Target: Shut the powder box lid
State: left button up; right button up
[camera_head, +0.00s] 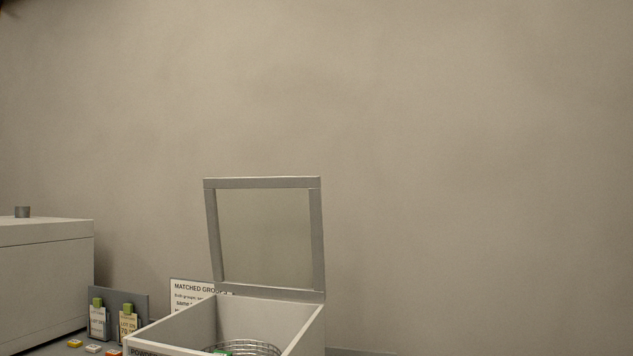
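The powder box (309,329) is a pale grey open-topped box at the bottom of the head view, cut off by the lower edge. Its lid (318,235) is a grey frame around a see-through pane and stands upright at the box's back edge, so the box is open. Inside the box is a round wire basket (262,346) with something green (222,352) in it. Part of a label (150,351) shows on the box's front. Neither of my grippers is in view.
A large grey cabinet (45,275) with a knob on top stands at the left. Between it and the box are two lot cards (98,323) with green clips, several small coloured tiles (92,349) and a "Matched groups" sign (190,295). Bare wall fills the right.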

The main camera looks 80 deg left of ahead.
aim_at(318, 293)
jog(key=u, duration=2.4)
